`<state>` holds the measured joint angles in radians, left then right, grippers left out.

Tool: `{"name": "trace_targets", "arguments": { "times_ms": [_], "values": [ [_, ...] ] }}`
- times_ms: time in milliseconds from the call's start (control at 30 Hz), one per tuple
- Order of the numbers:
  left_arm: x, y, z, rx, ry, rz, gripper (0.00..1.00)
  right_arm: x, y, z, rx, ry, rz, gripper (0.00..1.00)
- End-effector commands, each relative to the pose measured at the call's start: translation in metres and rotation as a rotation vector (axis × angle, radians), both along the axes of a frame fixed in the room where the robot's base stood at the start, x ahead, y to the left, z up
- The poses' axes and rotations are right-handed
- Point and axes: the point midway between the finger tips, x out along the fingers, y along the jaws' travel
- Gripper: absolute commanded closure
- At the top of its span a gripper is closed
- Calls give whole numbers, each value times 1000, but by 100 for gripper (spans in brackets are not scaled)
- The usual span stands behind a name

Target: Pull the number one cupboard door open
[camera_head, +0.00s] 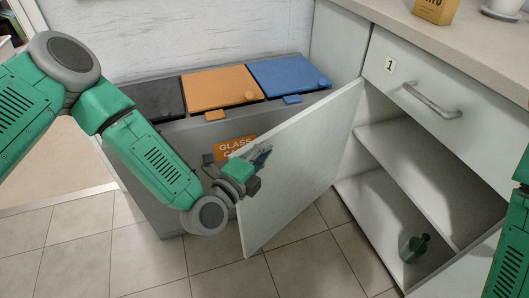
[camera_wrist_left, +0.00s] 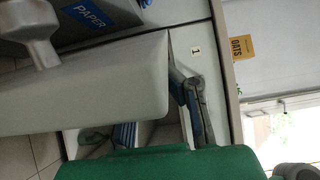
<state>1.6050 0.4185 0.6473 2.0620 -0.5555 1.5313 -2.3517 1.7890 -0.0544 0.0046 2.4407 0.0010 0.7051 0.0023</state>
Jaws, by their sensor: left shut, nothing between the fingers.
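The cupboard door (camera_head: 300,175) is a plain pale grey panel. It stands swung wide open to the left of the cabinet, with its inside towards me. The number 1 label (camera_head: 390,64) is on the drawer front above the opening; it also shows in the wrist view (camera_wrist_left: 195,49). My left gripper (camera_head: 263,154) is shut and empty at the upper free end of the door. In the left wrist view its fingers (camera_wrist_left: 196,108) lie beside the door panel (camera_wrist_left: 85,85). I cannot tell whether they touch it. My right gripper is out of view.
Black, orange (camera_head: 222,87) and blue (camera_head: 289,76) lidded bins stand behind the door. The open cupboard has a shelf (camera_head: 415,165) and a green bottle (camera_head: 413,247) below. A drawer handle (camera_head: 432,101) juts out. Tiled floor in front is clear.

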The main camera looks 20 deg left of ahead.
Motion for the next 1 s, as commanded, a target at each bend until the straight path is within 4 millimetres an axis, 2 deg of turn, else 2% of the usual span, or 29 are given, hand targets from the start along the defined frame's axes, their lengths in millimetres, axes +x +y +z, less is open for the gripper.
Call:
{"name": "trace_targets", "arguments": {
  "times_ms": [433, 800, 1000],
  "values": [
    [5, 6, 1, 0, -6, -11, 100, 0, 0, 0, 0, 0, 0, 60],
    [56, 76, 1, 3, -6, -120, 100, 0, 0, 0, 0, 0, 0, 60],
    [68, 91, 0, 2, -1, -120, 100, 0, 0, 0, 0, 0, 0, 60]
  ]
}}
